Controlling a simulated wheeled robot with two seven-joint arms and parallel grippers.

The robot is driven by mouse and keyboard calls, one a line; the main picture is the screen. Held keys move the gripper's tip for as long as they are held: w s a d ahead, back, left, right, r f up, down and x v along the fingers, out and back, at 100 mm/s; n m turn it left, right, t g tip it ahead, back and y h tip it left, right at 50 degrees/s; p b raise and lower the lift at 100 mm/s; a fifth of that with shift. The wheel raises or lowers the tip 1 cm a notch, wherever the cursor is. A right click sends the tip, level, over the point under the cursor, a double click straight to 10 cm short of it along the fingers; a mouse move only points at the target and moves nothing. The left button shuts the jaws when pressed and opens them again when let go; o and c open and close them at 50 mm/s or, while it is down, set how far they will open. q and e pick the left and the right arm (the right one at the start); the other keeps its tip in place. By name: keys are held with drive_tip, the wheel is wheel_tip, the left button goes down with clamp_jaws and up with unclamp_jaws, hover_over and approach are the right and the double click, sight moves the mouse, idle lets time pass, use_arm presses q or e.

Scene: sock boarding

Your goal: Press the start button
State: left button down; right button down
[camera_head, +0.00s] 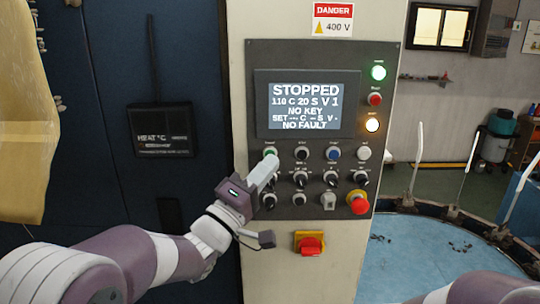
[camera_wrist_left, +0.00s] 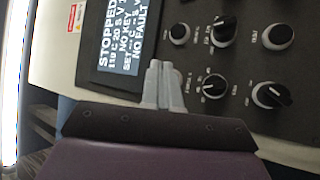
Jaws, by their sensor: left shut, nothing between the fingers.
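The control panel (camera_head: 295,228) is dark grey on a pale cabinet. Its display (camera_head: 306,104) reads STOPPED, NO KEY and NO FAULT. A green button (camera_head: 270,151) sits at the left end of the top control row; I take it for the start button. My left gripper (camera_head: 268,160) is shut and empty, its fingertips at the green button's lower edge; I cannot tell whether they touch. In the left wrist view the shut fingers (camera_wrist_left: 162,85) point at the panel, and the green button is not visible there. My right gripper is out of view.
A red mushroom button on yellow (camera_head: 358,202) is at the panel's lower right. Several dark knobs fill the rows below the green button. A red-and-yellow switch (camera_head: 310,243) sits under the panel. A green lamp (camera_head: 378,73) and an amber lamp (camera_head: 372,124) glow at right.

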use_arm(q)
drive_tip(key=shift+w, duration=0.1)
idle(0.4)
drive_tip(key=shift+w, duration=0.35)
drive_tip(key=shift+w, duration=0.35)
idle(0.6)
drive_tip(key=shift+s, duration=0.1)
drive_tip(key=shift+s+b, duration=0.55)
drive_tip(key=shift+s, duration=0.2)
